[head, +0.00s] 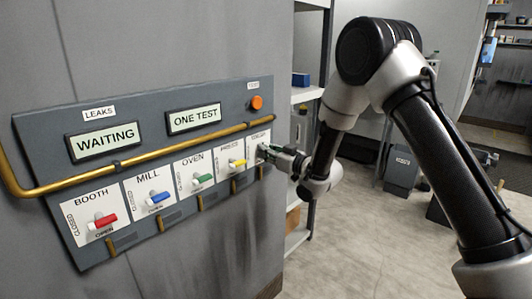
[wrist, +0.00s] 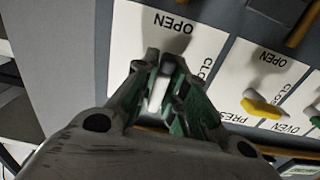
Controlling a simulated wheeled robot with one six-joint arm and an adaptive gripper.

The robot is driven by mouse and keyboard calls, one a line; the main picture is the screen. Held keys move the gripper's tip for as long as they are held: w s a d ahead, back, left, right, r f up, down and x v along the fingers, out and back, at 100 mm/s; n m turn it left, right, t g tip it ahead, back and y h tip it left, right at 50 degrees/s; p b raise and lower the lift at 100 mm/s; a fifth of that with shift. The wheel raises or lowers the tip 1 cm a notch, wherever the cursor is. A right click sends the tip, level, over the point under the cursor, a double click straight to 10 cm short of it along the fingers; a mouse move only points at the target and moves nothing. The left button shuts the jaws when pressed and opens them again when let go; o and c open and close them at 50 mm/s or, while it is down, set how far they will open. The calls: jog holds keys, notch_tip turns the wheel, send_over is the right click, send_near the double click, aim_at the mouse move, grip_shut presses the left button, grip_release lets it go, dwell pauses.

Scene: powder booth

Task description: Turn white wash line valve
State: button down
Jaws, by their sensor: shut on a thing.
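The white valve handle (wrist: 157,91) sits on the last white plate at the right end of the wall panel. In the wrist view it shows between my fingers, lengthwise along them, unlike the crosswise yellow handle beside it. My gripper (wrist: 165,62) is shut on it, with the fingers on both sides. The plate's OPEN mark lies just past the fingertips and CLOSED beside them. In the head view my gripper (head: 279,156) reaches the panel from the right and hides most of this valve.
The grey panel (head: 140,178) also has red (head: 103,220), blue (head: 157,198), green (head: 202,180) and yellow (head: 238,163) handles. A brass pipe (head: 150,157) crosses above them. Displays read WAITING (head: 103,140) and ONE TEST (head: 193,118). An orange button (head: 256,102) sits upper right. Shelving stands right of the panel.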

jog(key=shift+f, duration=0.1)
dwell(0.5)
jog(key=c, duration=1.5)
grip_release()
jog(key=v, duration=1.2)
jog(key=shift+s, duration=0.1)
